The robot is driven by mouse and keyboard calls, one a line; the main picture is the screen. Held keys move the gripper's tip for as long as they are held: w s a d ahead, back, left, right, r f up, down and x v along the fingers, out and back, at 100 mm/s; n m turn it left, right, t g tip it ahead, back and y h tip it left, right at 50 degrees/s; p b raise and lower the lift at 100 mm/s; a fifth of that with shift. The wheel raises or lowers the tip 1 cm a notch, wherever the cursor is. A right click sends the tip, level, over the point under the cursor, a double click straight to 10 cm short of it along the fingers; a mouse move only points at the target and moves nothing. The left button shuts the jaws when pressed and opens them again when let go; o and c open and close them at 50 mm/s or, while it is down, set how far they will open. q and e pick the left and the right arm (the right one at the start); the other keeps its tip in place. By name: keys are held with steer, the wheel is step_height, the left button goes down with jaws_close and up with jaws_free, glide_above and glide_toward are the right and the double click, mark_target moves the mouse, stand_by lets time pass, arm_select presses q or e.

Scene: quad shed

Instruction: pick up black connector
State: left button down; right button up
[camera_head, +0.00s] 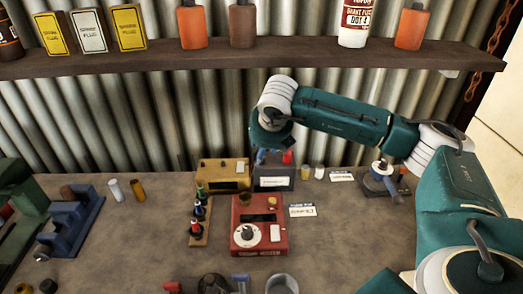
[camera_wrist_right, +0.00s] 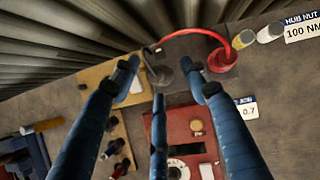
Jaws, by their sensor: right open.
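My right gripper (camera_wrist_right: 160,78) is open, with its blue fingers spread over the back of the bench. In the right wrist view a dark piece that looks like the black connector (camera_wrist_right: 161,74) shows between the fingertips. The fingers do not visibly close on it, and I cannot tell whether they touch it. A red plug (camera_wrist_right: 222,60) with a curved red cable is to its right. In the head view the gripper (camera_head: 266,156) is at the grey box (camera_head: 274,184), and the arm hides the connector. My left gripper is not in view.
A tan box (camera_head: 222,184) and a red meter (camera_head: 259,238) stand close by. A shelf (camera_head: 180,62) runs above, before the corrugated wall.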

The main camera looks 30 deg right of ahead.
steer(key=shift+w+d+f, duration=0.1)
steer(key=shift+w+f, duration=0.2)
steer(key=shift+f, duration=0.25)
steer(key=shift+r, duration=0.1)
steer(key=c, duration=1)
steer(key=shift+c, duration=0.2)
steer(key=shift+r+b, duration=0.45)
steer(key=shift+r, duration=0.15)
step_height(320, 180, up, 2)
steer(key=shift+r+b, duration=0.1)
steer(key=shift+b, duration=0.6)
steer(key=s+a+b, duration=0.2)
steer(key=s+a, duration=0.1)
steer(key=s, duration=0.5)
steer(key=s+a+b, duration=0.3)
steer(key=s, duration=0.6)
steer(key=shift+a, duration=0.15)
